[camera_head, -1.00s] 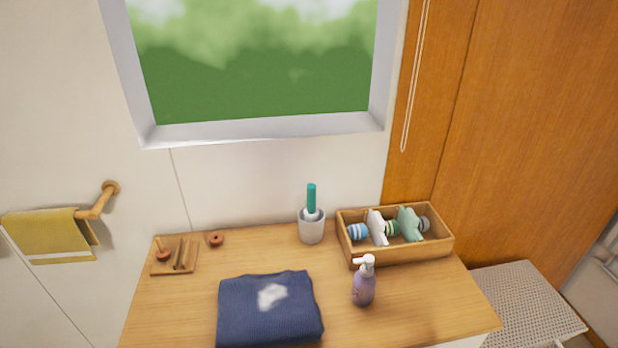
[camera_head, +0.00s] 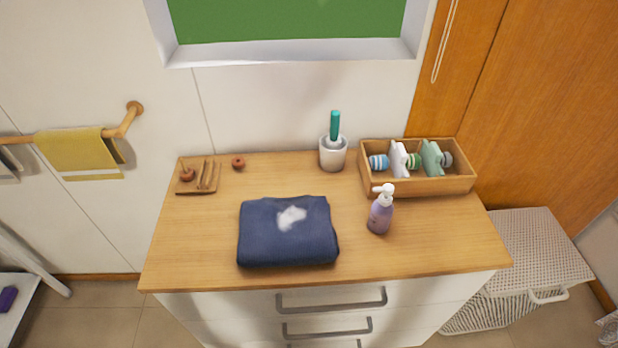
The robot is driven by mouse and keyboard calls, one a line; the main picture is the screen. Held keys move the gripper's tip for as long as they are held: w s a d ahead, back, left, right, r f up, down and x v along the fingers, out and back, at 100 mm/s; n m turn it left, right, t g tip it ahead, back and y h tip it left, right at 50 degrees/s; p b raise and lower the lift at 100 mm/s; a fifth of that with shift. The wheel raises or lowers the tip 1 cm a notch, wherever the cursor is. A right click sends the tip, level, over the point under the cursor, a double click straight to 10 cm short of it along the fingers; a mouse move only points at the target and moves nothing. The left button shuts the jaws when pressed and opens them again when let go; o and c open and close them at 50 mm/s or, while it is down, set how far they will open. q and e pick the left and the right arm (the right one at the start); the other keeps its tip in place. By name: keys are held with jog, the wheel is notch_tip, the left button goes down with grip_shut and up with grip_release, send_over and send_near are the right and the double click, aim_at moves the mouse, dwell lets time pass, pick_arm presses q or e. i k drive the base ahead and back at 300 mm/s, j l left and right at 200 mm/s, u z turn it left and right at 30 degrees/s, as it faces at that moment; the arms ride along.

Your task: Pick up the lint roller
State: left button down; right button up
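What looks like the lint roller (camera_head: 335,125) stands upright in a light grey cup (camera_head: 333,158) at the back middle of the wooden cabinet top. Its teal handle points up and a white part shows just above the rim. Its lower end is hidden inside the cup. Neither of my grippers is in view.
A folded navy cloth (camera_head: 287,243) with a white fluffy patch (camera_head: 291,217) lies in front. A purple pump bottle (camera_head: 380,215) stands right of it. A wooden box (camera_head: 430,187) of several items is at the back right. A small wooden tray (camera_head: 190,190) is left.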

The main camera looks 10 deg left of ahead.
aim_at(333, 141)
jog(key=k+j+z, duration=0.1)
jog(key=j+z, duration=0.3)
jog(key=k+j+z, duration=0.2)
jog(key=j+z, duration=0.15)
